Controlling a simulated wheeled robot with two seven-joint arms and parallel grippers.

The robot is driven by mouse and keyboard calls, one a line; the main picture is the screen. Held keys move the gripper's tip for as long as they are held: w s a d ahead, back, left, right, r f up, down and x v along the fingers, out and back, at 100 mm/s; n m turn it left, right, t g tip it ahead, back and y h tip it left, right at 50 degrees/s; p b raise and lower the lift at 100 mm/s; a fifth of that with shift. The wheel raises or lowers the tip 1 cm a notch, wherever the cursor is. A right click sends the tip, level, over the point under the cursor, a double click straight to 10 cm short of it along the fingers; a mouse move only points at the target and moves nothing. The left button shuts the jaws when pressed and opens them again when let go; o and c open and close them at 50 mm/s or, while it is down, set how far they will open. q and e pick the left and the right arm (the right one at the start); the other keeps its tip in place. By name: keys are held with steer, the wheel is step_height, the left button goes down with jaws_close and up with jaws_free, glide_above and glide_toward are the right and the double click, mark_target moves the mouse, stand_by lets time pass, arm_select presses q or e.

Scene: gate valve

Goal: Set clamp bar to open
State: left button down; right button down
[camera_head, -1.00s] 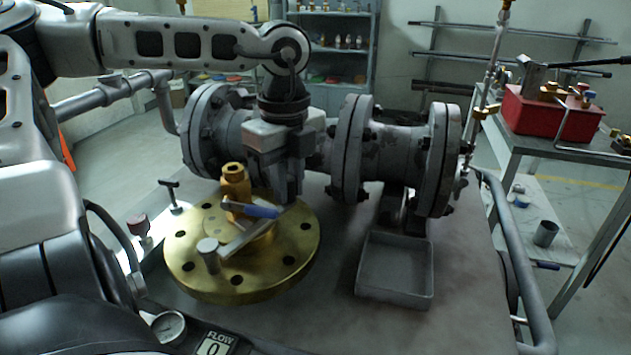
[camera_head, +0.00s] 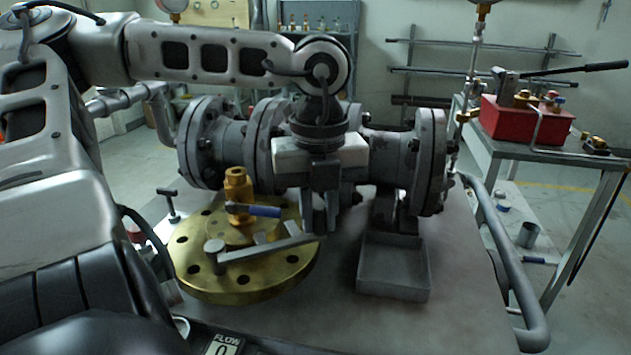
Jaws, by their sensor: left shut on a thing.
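The clamp bar (camera_head: 268,248) is a flat grey bar above the brass flange (camera_head: 205,283). Its left end is at a grey round knob (camera_head: 214,246) on the flange, and it reaches right to the flange's right edge. My left gripper (camera_head: 319,228) points down at the bar's right end, shut on it. The fingers partly hide that end. A brass fitting (camera_head: 236,185) with a blue lever (camera_head: 255,210) stands upright on the flange behind the bar. My right gripper is not in view.
A grey pipe with bolted flanges (camera_head: 430,170) runs behind the gripper. An empty grey tray (camera_head: 393,278) sits on the table (camera_head: 465,305) to the right. A black T-handle (camera_head: 170,205) stands at the left. A red box (camera_head: 525,120) is on a side bench.

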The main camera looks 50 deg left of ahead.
arm_select(q)
steer(key=shift+d, duration=0.1)
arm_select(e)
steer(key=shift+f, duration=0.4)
arm_select(q)
steer(key=c, duration=1.6)
jaws_free()
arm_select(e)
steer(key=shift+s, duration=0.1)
arm_select(q)
steer(key=shift+r, duration=0.1)
